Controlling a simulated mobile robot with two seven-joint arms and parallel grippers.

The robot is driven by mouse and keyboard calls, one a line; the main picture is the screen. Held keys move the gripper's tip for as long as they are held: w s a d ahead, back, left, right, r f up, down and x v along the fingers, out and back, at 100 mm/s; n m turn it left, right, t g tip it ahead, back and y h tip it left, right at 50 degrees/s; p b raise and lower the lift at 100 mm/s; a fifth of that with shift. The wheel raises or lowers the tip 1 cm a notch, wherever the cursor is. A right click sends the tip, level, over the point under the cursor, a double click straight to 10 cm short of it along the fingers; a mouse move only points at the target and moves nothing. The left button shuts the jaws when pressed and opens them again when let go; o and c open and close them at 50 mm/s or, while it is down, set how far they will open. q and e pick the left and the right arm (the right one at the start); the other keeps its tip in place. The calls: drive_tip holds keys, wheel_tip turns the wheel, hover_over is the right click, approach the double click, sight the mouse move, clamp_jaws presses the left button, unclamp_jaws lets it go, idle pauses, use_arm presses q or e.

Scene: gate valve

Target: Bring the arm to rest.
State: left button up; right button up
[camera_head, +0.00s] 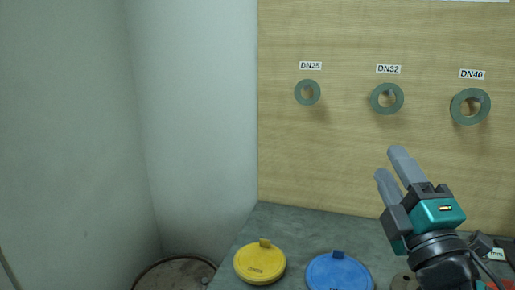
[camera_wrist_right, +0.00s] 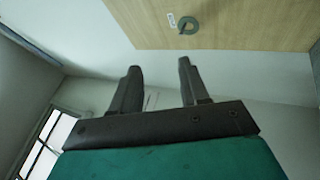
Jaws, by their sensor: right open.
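My right gripper (camera_head: 392,166) is raised above the grey bench in the head view, its fingers pointing up and left toward the wooden board. In the right wrist view its two fingers (camera_wrist_right: 158,75) stand apart with nothing between them. The gripper is open and touches nothing that I can see. My left gripper is in neither view.
A wooden board (camera_head: 340,150) carries green rings labelled DN25 (camera_head: 299,92), DN32 (camera_head: 375,98) and DN40 (camera_head: 456,106). A yellow lid (camera_head: 258,266) and a blue lid (camera_head: 340,274) lie on the grey bench (camera_head: 290,225). A round drum top (camera_head: 175,272) stands lower left.

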drive_tip(key=s+d+f+m+g+h, duration=0.1)
drive_tip(key=d+f+m+g+h, duration=0.2)
drive_tip(key=f, duration=0.4)
drive_tip(key=s+f+m+g+h, duration=0.1)
drive_tip(key=f+m+g, duration=0.2)
drive_tip(key=f+m, duration=0.3)
drive_tip(key=s+a+f+m+g+y, duration=0.3)
drive_tip(key=s+f+m+g, duration=0.75)
drive_tip(key=s+f, duration=1.1)
drive_tip(key=w+a+f+n+t+b, duration=0.1)
drive_tip(key=w+f+t+b, duration=0.1)
drive_tip(key=w+f, duration=0.2)
drive_tip(key=w+a+f+n+t+y+b, duration=0.1)
drive_tip(key=w+f, duration=0.4)
drive_tip(key=f, duration=0.5)
drive_tip(key=shift+a+n+t+b, duration=0.35)
drive_tip(key=shift+n+t+b, duration=0.2)
drive_tip(key=shift+n+t, duration=0.1)
drive_tip(key=shift+r, duration=0.1)
